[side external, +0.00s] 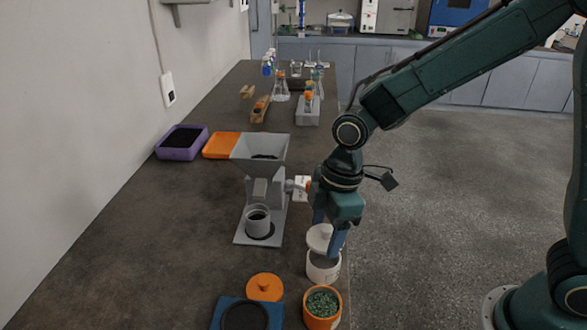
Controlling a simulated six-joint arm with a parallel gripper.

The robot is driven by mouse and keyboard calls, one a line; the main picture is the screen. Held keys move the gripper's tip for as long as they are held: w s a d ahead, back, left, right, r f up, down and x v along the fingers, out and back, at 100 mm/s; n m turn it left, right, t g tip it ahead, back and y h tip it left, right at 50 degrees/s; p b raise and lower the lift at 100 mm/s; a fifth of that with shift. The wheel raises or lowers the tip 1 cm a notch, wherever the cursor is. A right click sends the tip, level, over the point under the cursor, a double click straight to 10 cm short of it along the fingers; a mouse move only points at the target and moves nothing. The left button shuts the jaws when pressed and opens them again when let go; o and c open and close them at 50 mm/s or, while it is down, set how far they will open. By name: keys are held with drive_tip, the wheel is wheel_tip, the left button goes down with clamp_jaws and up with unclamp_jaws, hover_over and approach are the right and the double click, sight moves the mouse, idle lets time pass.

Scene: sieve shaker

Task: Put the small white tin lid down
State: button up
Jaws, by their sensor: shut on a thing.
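The small white tin lid (317,241) is held by its knob between the fingers of my gripper (329,236). My gripper is shut on it. The lid is tilted in the picture and sits just above or at the rim of the white tin (323,268), near the right edge of the table. I cannot tell whether the lid touches the tin. The inside of the tin shows grey in the gap below the lid.
An orange tin (309,315) with green contents stands in front of the white tin. An orange lid (265,287) lies to its left, near a blue square mat with a dark disc (245,318). A grey hopper machine (260,190) stands behind left. Bare table (150,260) lies left.

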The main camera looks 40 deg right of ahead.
sight(325, 245)
drive_tip(key=shift+f, duration=1.75)
drive_tip(key=shift+f, duration=0.55)
drive_tip(key=o, duration=1)
drive_tip(key=r, duration=0.4)
drive_tip(key=d+r, duration=0.1)
drive_tip(key=r, duration=0.7)
drive_tip(key=shift+s+d, duration=0.25)
drive_tip(key=shift+s, duration=0.05)
drive_tip(key=shift+d+r, duration=0.1)
drive_tip(key=shift+r, duration=0.4)
drive_tip(key=shift+s, duration=0.1)
